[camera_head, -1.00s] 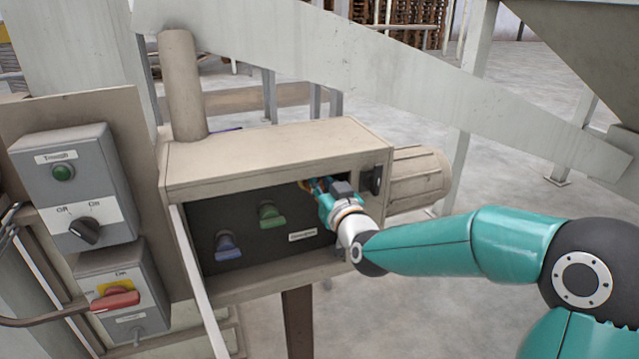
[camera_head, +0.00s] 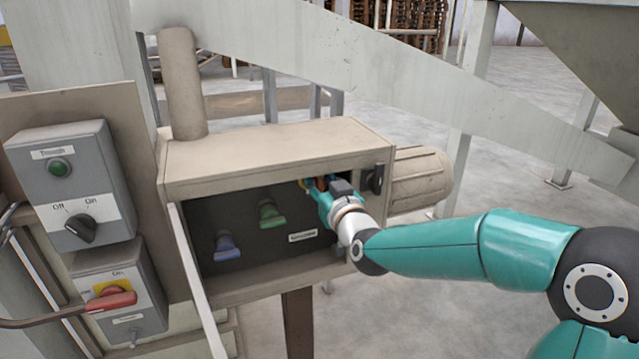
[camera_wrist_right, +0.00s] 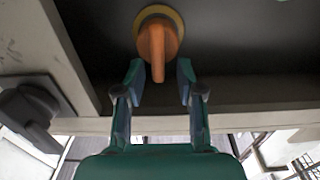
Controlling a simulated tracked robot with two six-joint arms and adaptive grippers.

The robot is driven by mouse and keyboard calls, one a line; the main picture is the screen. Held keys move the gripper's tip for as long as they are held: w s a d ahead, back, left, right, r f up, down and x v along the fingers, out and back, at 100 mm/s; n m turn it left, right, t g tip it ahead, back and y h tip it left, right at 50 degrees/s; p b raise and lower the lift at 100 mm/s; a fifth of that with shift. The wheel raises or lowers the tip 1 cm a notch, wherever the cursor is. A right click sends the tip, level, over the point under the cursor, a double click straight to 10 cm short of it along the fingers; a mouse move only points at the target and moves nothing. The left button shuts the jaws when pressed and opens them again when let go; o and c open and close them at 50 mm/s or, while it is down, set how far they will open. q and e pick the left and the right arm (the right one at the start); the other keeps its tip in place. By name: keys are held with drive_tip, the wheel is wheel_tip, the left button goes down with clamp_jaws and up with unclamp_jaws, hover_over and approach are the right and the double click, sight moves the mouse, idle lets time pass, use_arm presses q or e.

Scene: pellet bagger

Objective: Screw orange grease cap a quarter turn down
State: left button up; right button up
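The orange grease cap (camera_wrist_right: 157,42) sits on a yellow ring on the dark back panel of the box in the right wrist view. Its raised grip points down in that picture. My right gripper (camera_wrist_right: 159,82) is open, with one finger on each side of the grip's end and a gap on both sides. In the head view my right gripper (camera_head: 320,190) reaches into the upper right of the open box and mostly hides the cap. My left gripper is not in view.
The box (camera_head: 270,160) also holds a blue cap (camera_head: 228,245) and a green cap (camera_head: 270,214). A black latch (camera_head: 376,179) is on its right edge. Grey switch boxes (camera_head: 72,180) with a red handle (camera_head: 113,300) stand at left.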

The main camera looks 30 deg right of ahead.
drive_tip(key=shift+s, duration=0.15)
drive_tip(key=v, duration=1.1)
drive_tip(key=shift+s+a, duration=0.2)
drive_tip(key=shift+s, duration=0.15)
drive_tip(key=shift+f, duration=0.15)
drive_tip(key=w+a+f+n+g+y, duration=0.15)
drive_tip(key=a+f+g, duration=0.3)
drive_tip(key=f, duration=0.95)
drive_tip(key=w+a+f+n+g+y, duration=0.1)
drive_tip(key=a+f+g+y, duration=0.3)
drive_tip(key=f, duration=1.1)
drive_tip(key=s+a+f+m+g+y, duration=0.1)
drive_tip(key=s+a+f+g, duration=0.3)
drive_tip(key=s+f, duration=0.5)
drive_tip(key=s+a+f+m+g+y, duration=0.1)
drive_tip(key=s+a+f+g, duration=0.3)
drive_tip(key=s+a+f, duration=0.5)
wheel_tip(320, 180, down, 2)
drive_tip(key=shift+s+f, duration=0.1)
drive_tip(key=shift+s, duration=0.65)
